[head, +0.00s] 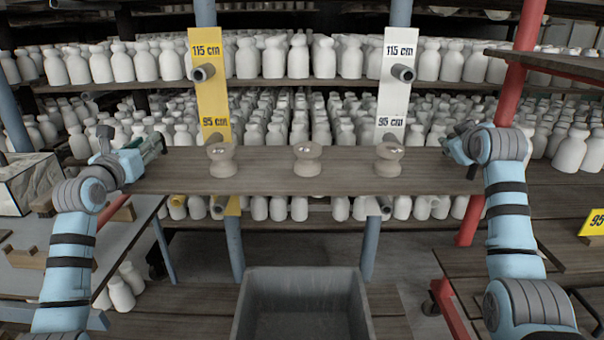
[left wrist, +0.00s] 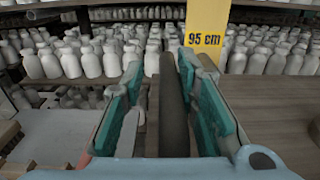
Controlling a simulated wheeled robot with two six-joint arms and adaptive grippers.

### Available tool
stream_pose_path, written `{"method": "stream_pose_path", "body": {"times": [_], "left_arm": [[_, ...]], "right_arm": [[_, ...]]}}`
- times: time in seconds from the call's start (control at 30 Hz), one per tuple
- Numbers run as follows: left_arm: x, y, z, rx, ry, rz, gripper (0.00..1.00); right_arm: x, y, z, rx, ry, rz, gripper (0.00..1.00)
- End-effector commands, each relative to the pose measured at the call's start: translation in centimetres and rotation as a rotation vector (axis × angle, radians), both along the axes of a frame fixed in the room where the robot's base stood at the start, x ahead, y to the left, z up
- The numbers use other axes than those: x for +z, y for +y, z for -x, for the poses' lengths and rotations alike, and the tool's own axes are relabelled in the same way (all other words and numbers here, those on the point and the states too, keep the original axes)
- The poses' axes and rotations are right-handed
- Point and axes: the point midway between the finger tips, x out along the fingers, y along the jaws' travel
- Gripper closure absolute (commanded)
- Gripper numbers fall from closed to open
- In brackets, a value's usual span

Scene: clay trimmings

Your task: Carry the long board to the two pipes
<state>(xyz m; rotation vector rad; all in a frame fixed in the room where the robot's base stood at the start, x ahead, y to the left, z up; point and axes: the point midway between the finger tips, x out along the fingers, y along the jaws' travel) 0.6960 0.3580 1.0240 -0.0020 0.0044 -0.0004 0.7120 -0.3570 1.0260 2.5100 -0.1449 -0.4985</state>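The long board (head: 345,172) is brown and level, in the middle of the head view, with three pale spool-shaped clay pieces (head: 307,160) standing upright on it. My left gripper (head: 150,150) is at its left end; in the left wrist view its teal-padded fingers (left wrist: 165,95) flank a dark bar (left wrist: 174,105) at that end. My right gripper (head: 458,148) is at the right end, its fingertips partly hidden. The two upper pipes (head: 203,73) (head: 403,73) stick out at the 115 cm marks. Lower pipe ends (head: 215,139) (head: 389,139) at 95 cm are partly hidden behind the clay pieces.
A yellow marked strip (head: 211,100) and a white one (head: 393,100) stand on blue posts before shelves of white bottles (head: 300,58). A grey bin (head: 305,300) is below the board. A grey table (head: 80,245) is at left, a red post (head: 524,70) at right.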

Motion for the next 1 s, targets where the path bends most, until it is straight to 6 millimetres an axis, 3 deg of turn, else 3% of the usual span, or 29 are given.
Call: {"method": "stream_pose_path", "body": {"times": [0.37, 0.47, 0.73, 0.83, 1.0], "left_arm": [[0.3, 0.1, 0.8, 0.001, -0.005, -0.003, 0.66], [0.2, 0.0, 2.6, 0.001, -0.005, -0.006, 0.66], [0.2, 0.0, 9.9, 0.000, -0.003, -0.008, 0.66], [0.3, 0.0, 11.4, 0.001, -0.004, -0.004, 0.66], [0.3, 0.0, 12.1, -0.001, -0.004, 0.000, 0.66]], "right_arm": [[0.1, -0.1, 0.0, -0.001, 0.000, 0.000, 0.66], [0.1, -0.1, 0.0, -0.001, 0.001, 0.001, 0.66], [0.1, -0.1, 0.0, -0.002, 0.000, 0.001, 0.66], [0.1, -0.1, 0.0, -0.002, 0.000, 0.001, 0.66], [0.5, 0.1, 1.1, -0.003, -0.001, 0.002, 0.66]]}}
